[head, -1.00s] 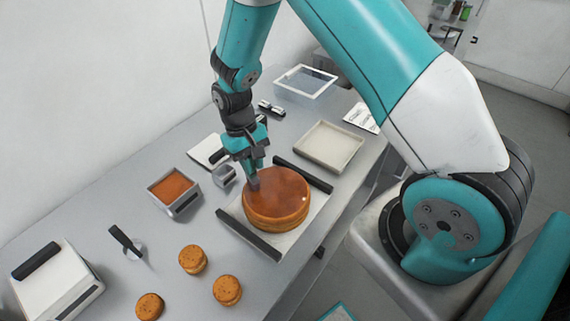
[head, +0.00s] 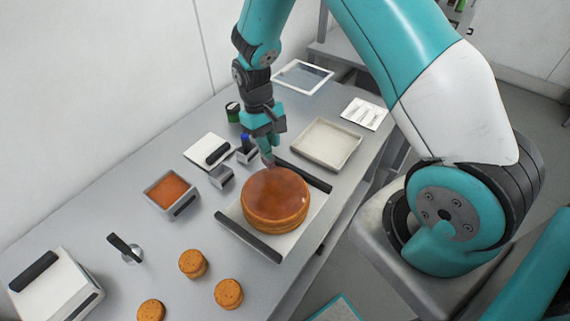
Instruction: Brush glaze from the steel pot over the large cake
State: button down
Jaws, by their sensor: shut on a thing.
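The large cake (head: 274,205) is round and brown with a darker, shiny top. It sits on a white board (head: 233,214) with black handles on two sides. My gripper (head: 266,142) is shut on a slim tool, seemingly the brush (head: 268,159), pointing down. The brush tip is at the cake's back edge; I cannot tell whether it touches. A small grey metal pot (head: 222,178), likely the steel pot, stands left of the cake; its contents cannot be made out. A similar grey holder (head: 247,155) with a blue item stands behind it, partly hidden by my gripper.
A square pan with reddish-brown filling (head: 170,189) lies left. Small cakes (head: 193,264) stand at the front, near a black-handled metal tool (head: 131,253). An empty cream tray (head: 326,144) lies behind right. A white box (head: 58,288) stands front left.

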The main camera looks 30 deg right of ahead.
jog(key=shift+r+p, duration=1.9)
jog(key=shift+r, duration=1)
